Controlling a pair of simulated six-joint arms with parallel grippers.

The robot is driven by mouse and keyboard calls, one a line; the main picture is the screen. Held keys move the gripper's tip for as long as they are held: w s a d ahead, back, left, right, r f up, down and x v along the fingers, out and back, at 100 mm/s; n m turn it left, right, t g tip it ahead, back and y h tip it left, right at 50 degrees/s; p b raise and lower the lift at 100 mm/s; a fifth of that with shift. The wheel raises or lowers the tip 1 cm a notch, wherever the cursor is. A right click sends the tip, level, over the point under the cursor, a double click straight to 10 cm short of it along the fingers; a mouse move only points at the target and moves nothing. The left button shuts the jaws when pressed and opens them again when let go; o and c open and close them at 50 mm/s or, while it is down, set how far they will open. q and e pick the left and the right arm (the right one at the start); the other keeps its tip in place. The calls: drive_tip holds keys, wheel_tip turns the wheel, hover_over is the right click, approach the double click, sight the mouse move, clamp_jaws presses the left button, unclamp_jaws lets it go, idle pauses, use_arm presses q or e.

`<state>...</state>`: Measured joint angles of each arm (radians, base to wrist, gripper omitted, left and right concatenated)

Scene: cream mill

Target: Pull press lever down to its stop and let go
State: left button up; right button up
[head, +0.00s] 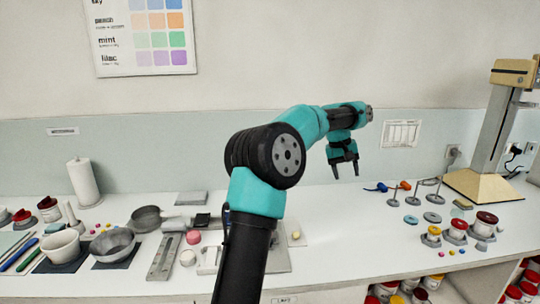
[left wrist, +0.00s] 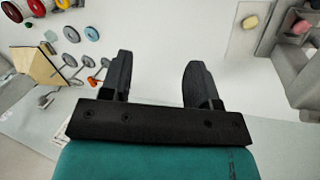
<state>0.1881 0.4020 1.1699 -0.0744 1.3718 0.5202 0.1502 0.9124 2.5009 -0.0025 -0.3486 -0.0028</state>
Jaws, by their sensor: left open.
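I cannot clearly make out the press lever. A tall stand (head: 490,125) with a grey column, tan head and tan base rises at the right of the head view. A short dark piece juts from beside its head at the picture's edge. The stand's tan base also shows at the left of the left wrist view (left wrist: 32,68). My left gripper (head: 346,172) hangs fingers down above the back of the bench, left of the stand and apart from it. Its two dark fingers (left wrist: 157,78) are spread with nothing between them. My right gripper is not in view.
Small post stands (head: 421,193), discs and red-lidded jars (head: 455,230) stand before the tall stand. Bowls (head: 113,243), a paper roll (head: 84,182) and tools fill the left. My left arm hides the bench's middle. Bare bench shows below the gripper.

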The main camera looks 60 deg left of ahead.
use_arm(q)
drive_tip(key=s+a+r+n, duration=0.2)
drive_tip(key=s+a+r, duration=0.2)
drive_tip(key=s+r, duration=0.3)
drive_tip(key=s+a+r+n+y, duration=0.1)
drive_tip(key=s+a+r, duration=0.4)
drive_tip(key=s+r, duration=0.3)
drive_tip(key=s+a+r+n+y, duration=0.1)
drive_tip(key=s+a+r+n, duration=0.1)
drive_tip(key=s+a+r, duration=0.2)
drive_tip(key=s+r, duration=0.3)
drive_tip(key=r, duration=0.1)
drive_tip(key=shift+s+a+r+n+g, duration=0.3)
drive_tip(key=shift+s+a+r, duration=0.05)
drive_tip(key=shift+s+r, duration=0.05)
